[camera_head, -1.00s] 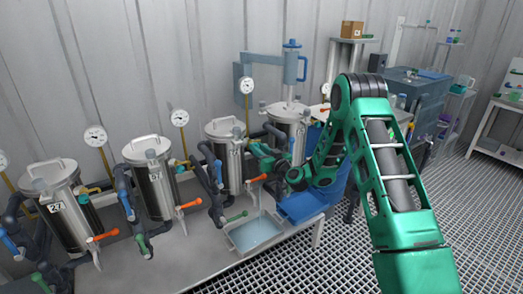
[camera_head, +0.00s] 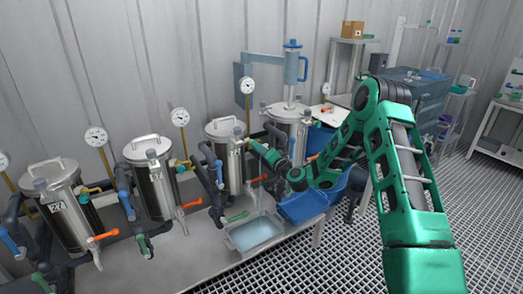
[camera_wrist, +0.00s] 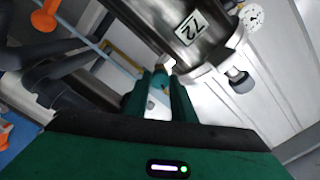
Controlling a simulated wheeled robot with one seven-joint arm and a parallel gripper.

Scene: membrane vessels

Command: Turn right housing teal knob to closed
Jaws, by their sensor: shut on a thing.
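The housings are shiny steel vessels in a row on a bench. The third steel housing from the left (camera_head: 229,172) has my gripper (camera_head: 251,144) at its upper right side.
Another housing (camera_head: 291,135) stands behind my arm at the right. Orange levers (camera_head: 191,204), dark pipes and a green lever (camera_head: 238,216) crowd the bench front. A water tray (camera_head: 235,244) and a blue bin (camera_head: 298,215) lie below my arm.

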